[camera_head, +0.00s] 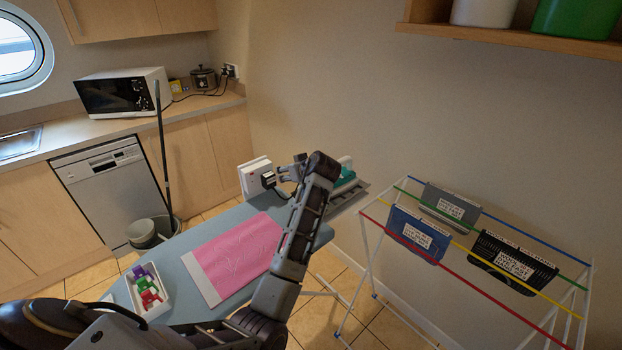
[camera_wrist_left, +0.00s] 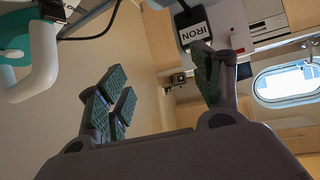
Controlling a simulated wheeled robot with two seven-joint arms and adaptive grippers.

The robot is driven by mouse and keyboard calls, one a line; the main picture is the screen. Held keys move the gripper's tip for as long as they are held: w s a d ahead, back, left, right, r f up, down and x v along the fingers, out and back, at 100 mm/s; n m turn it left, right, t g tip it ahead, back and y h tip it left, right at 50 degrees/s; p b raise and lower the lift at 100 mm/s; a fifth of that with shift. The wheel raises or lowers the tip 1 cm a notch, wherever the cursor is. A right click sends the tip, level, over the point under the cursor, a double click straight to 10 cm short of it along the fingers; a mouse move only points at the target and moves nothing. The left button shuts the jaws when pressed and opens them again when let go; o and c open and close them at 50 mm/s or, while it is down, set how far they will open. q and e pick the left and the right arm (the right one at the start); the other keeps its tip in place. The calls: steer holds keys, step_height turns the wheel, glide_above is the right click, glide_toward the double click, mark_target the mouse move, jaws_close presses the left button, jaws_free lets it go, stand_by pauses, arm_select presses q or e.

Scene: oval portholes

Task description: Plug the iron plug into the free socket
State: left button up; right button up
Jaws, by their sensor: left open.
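The black iron plug (camera_wrist_left: 193,30) with a white "IRON" label shows in the wrist view, against the front of the white socket box (camera_head: 253,172). In the head view the dark plug (camera_head: 268,180) also sits at the box's face. I cannot tell how deeply it is seated. My left gripper (camera_head: 284,175) is just right of the plug; its fingers (camera_wrist_left: 162,92) are spread, with nothing between them. The teal and white iron (camera_head: 346,172) rests at the far end of the ironing board, partly behind my arm. It also shows in the wrist view (camera_wrist_left: 15,38). My right gripper is out of view.
The ironing board (camera_head: 180,277) carries a pink cloth (camera_head: 235,256) and a white tray (camera_head: 128,288) of coloured items. A drying rack (camera_head: 365,243) stands right. A bucket (camera_head: 160,228) with a pole is left. A dark cord (camera_wrist_left: 100,33) hangs near the left gripper.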

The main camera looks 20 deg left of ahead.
arm_select(q)
steer(key=s+d+r+m+t+h+p, duration=0.3)
steer(key=s+d+m+t+h+p, duration=0.1)
steer(key=d+m, duration=0.3)
steer(key=shift+s+d+h, duration=0.45)
steer(key=shift+d+h, duration=0.45)
steer(key=shift+d, duration=0.3)
steer(key=shift+f, duration=0.1)
stand_by(0.6)
